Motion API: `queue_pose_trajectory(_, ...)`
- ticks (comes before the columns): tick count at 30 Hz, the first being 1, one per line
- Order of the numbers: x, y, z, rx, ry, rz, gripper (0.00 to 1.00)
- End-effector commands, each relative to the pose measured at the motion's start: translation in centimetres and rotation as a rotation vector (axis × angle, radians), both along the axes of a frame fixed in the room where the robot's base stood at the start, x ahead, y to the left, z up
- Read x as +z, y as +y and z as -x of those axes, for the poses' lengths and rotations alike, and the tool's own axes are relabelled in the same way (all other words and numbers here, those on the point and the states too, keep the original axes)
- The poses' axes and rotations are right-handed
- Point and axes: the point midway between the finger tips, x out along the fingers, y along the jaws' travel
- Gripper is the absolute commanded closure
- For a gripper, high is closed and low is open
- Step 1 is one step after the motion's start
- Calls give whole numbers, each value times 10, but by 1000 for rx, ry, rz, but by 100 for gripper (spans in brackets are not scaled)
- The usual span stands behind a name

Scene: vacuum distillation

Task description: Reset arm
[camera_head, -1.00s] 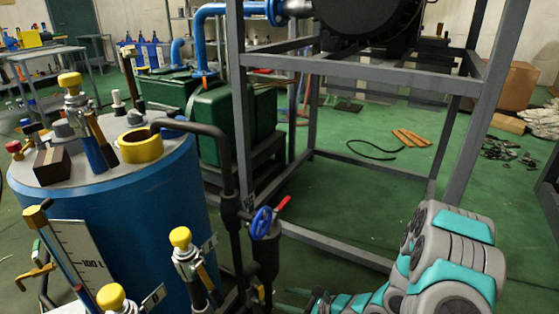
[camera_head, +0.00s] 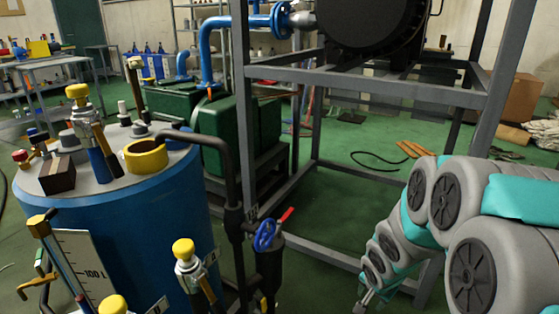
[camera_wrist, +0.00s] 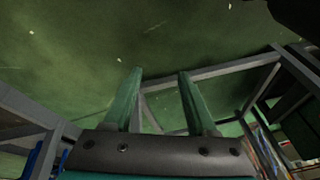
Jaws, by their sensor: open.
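My arm reaches down at the right of the head view, with my gripper (camera_head: 362,306) small at its lower end, low in front of the grey metal frame. In the wrist view my gripper (camera_wrist: 161,72) shows two green fingers spread apart. Nothing is between them. Beyond the fingers are the green floor (camera_wrist: 80,55) and grey frame bars (camera_wrist: 225,72). The blue tank (camera_head: 120,225) with yellow-capped valves stands at the left of the head view, apart from my gripper.
The grey metal frame (camera_head: 370,83) carries a black round vessel (camera_head: 370,30). Green boxes (camera_head: 225,130) stand behind.

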Motion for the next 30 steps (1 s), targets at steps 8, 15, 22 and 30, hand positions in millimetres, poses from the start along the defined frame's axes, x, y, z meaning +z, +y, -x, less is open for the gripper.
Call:
queue_pose_trajectory(8,65,0,85,222,193,140,43)
queue_pose_trajectory(15,106,30,175,477,368,114,43)
queue_pose_trajectory(22,132,67,249,730,465,18,43)
queue_pose_trajectory(30,140,83,276,841,491,-31,43)
